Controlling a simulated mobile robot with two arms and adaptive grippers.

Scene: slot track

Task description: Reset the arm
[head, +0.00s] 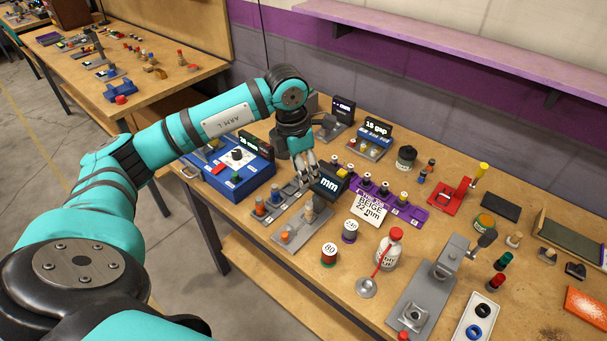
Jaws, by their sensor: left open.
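My left arm comes in from the left in the head view, teal with black joints. It reaches out over the workbench (321,271) and bends down at the wrist. My left gripper (308,182) points down above the middle of the bench, open, with no object visible between its fingers. It is close to a small black display marked "mm" (328,183) and to the grey slotted plates in front of it. I cannot tell whether the fingertips touch anything. My right gripper is not in view.
A blue box (232,172) stands left of the gripper. A purple rack (402,208) with spools and a "BEIGE 22 mm" card (370,209) lie to the right. A glue bottle (388,249), a grey press-like fixture (428,285) and a red stand (449,196) are further right. A purple shelf (470,40) runs along the wall.

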